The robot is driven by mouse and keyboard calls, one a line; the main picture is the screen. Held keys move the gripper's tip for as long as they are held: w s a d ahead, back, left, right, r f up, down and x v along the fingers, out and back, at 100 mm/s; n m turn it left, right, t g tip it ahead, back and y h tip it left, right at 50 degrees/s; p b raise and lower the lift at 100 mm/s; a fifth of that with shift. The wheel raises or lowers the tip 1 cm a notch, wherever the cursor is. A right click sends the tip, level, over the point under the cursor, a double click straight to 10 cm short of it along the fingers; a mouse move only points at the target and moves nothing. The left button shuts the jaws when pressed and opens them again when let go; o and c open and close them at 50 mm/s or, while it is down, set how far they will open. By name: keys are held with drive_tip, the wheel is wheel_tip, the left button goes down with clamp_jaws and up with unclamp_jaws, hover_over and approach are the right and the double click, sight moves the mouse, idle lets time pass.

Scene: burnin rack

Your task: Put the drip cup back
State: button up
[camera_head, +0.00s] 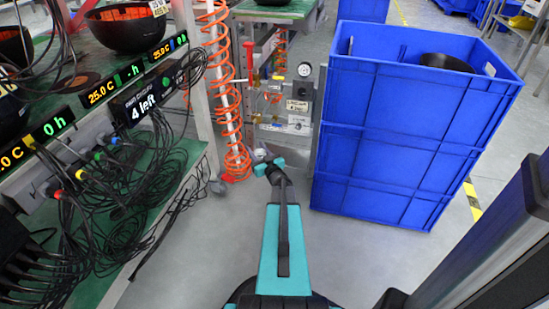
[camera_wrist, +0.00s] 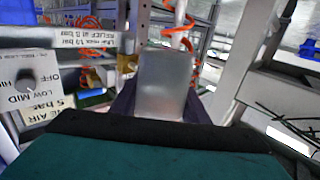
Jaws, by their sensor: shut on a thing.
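The drip cup (camera_wrist: 165,80) is a pale grey, smooth cup in the middle of the wrist view. My gripper (camera_wrist: 162,103) is shut on it, with a dark finger on each side. In the head view my gripper (camera_head: 266,164) is at the end of my teal arm, low in front of the grey air-service panel (camera_head: 300,143). There the cup is small and mostly lost beside the jaws. The panel carries a gauge (camera_head: 305,69), brass fittings and white labels. I cannot tell whether the cup touches anything beyond the fingers.
An orange coiled hose (camera_head: 236,160) hangs left of my gripper by a rack post. The rack (camera_head: 190,165) at left holds black bowls, displays and tangled cables. Stacked blue crates (camera_head: 385,175) stand close on the right. Grey floor between them is clear.

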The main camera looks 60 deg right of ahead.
drive_tip(key=w+a+r+n+t+y, duration=0.1)
drive_tip(key=w+a+r+n+y, duration=0.3)
drive_tip(key=w+a+r+y, duration=0.7)
drive_tip(key=w+a+r+n+t+y, duration=0.1)
drive_tip(key=w+a+r+n, duration=0.4)
drive_tip(key=a, duration=1.2)
drive_tip(key=s+a+r+n+g+y, duration=0.1)
drive_tip(key=a+r+n+g+y, duration=0.1)
drive_tip(key=a, duration=0.9)
drive_tip(key=s+a+r+n+g+y, duration=0.2)
drive_tip(key=a+r+y, duration=0.3)
drive_tip(key=a, duration=0.7)
drive_tip(key=s+a+r+n+g+y, duration=0.1)
drive_tip(key=a+r+n+g+y, duration=0.2)
drive_tip(key=a, duration=0.8)
drive_tip(key=shift+s+a+r+n+y, duration=0.3)
drive_tip(key=shift+r+n+y, duration=0.25)
drive_tip(key=shift+y, duration=0.35)
